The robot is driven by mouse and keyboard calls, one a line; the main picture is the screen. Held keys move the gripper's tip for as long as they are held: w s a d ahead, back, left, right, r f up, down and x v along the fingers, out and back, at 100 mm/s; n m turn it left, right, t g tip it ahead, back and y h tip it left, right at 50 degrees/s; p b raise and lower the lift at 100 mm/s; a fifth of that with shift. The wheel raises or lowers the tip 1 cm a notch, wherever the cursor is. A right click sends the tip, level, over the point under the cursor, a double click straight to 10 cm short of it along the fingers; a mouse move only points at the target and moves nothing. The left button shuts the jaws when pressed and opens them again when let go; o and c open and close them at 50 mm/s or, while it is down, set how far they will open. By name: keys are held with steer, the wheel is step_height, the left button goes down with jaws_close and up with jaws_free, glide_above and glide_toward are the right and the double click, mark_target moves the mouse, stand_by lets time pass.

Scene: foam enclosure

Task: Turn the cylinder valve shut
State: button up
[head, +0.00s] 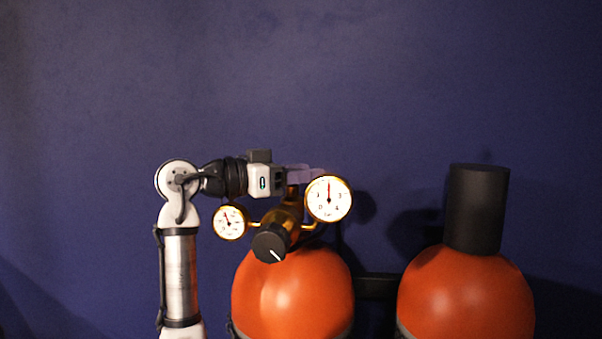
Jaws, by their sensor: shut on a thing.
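The left orange cylinder (293,295) stands upright against the wall. A brass regulator (285,222) sits on top of it, with a black knob (270,243) facing me. The cylinder valve (292,192) shows only as a bit of brass above the regulator; its handle is hidden by the fingers and the right gauge. My gripper (306,173) reaches in from the left, level, at the top of this valve. Its pale fingers are shut on the valve, and their tips are partly behind the right gauge.
A large gauge (328,199) sits right of the regulator, close below the fingers, and a small gauge (229,222) sits left. A second orange cylinder (466,295) with a black cap (476,209) stands at the right. The blue wall (400,80) is bare above.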

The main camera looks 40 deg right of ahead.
steer(key=shift+m+g, duration=0.3)
steer(key=shift+g, duration=0.2)
steer(key=m+g+y, duration=0.1)
steer(key=g, duration=0.1)
steer(key=m+g+y, duration=0.1)
steer(key=m+g, duration=0.1)
steer(key=m+g+y, duration=0.1)
steer(key=g+y, duration=0.1)
steer(key=shift+s+a+m, duration=0.15)
steer(key=shift+s+m, duration=0.15)
steer(key=shift+s, duration=0.05)
steer(key=shift+s+a+m+g+y, duration=0.1)
steer(key=shift+a+m+g+y, duration=0.05)
steer(key=shift+m+g+y, duration=1.05)
steer(key=shift+a+m+g+y, duration=0.15)
steer(key=shift+m+g+y, duration=0.7)
steer(key=shift+y, duration=0.65)
steer(key=shift+m+g+y, duration=0.25)
steer(key=shift+m+y, duration=0.3)
steer(key=shift+y, duration=0.15)
steer(key=o, duration=1)
steer(key=shift+c, duration=0.2)
steer(key=shift+a, duration=0.1)
